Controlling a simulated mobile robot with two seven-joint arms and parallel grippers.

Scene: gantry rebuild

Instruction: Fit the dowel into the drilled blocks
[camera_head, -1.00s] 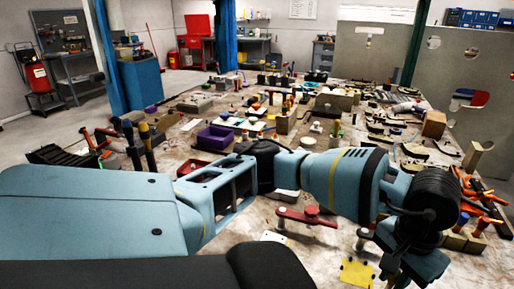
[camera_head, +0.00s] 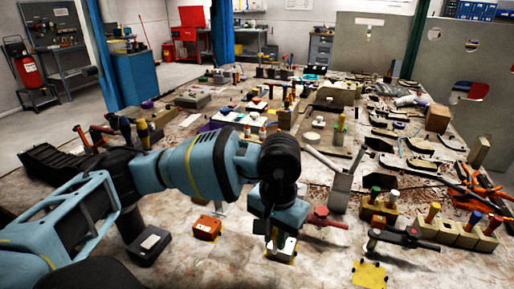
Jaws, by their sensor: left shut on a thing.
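My left gripper (camera_head: 280,238) is shut and points down near the front middle of the bench. The thing in its jaws is mostly hidden by the fingers, so I cannot tell its shape. A small pale piece (camera_head: 288,249) shows at the fingertips, above a yellow patch on the bench. A wooden block (camera_head: 377,211) with green-topped and white-topped pegs stands to the right. Another row of wooden blocks (camera_head: 461,235) with orange, blue and red pegs stands farther right. I cannot tell which of these are the drilled blocks. My right gripper is not in view.
A red-handled clamp (camera_head: 326,217) is close to the right of my left gripper. A yellow plate (camera_head: 370,273) is at the front. An orange box (camera_head: 208,228) sits left of the gripper. Tools crowd the bench behind.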

